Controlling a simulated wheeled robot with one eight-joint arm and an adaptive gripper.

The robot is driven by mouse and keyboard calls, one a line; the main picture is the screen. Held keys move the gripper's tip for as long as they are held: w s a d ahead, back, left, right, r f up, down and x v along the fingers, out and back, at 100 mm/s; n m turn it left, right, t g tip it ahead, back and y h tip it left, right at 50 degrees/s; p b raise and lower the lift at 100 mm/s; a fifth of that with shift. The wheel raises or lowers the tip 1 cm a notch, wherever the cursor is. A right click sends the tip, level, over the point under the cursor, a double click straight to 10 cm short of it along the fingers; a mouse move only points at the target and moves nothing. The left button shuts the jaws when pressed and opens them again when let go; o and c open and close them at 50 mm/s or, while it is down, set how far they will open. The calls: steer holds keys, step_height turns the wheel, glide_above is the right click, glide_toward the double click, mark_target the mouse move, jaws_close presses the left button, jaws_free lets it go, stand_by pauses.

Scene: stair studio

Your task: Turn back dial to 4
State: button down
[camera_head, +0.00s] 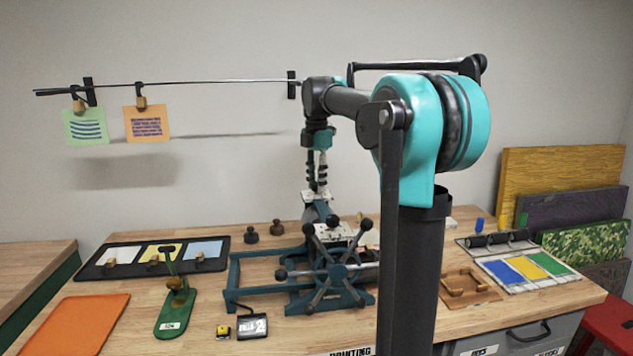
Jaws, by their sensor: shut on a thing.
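My gripper (316,190) points straight down at the rear of a blue-green press (345,297) with a star-shaped hand wheel. Its fingers are shut on the back dial, at the pale, whitish plate (313,199) on the press's rear part. The fingers hide most of the dial, and its numbers and pointer cannot be read. A second pale plate (335,233) sits nearer the front of the press, above the wheel. The small box (252,326) at the press's front left shows a dark face with a light marking that looks like a 2.
My arm crosses the right of the view and hides part of the bench. Dark weights (277,228) stand behind the press. A wooden frame (487,289) lies right.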

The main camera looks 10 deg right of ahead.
steer(key=m, duration=0.5)
steer(key=shift+m, duration=0.3)
steer(key=m, duration=1.3)
steer(key=shift+m, duration=0.3)
steer(key=m, duration=1.3)
steer(key=shift+m, duration=2.5)
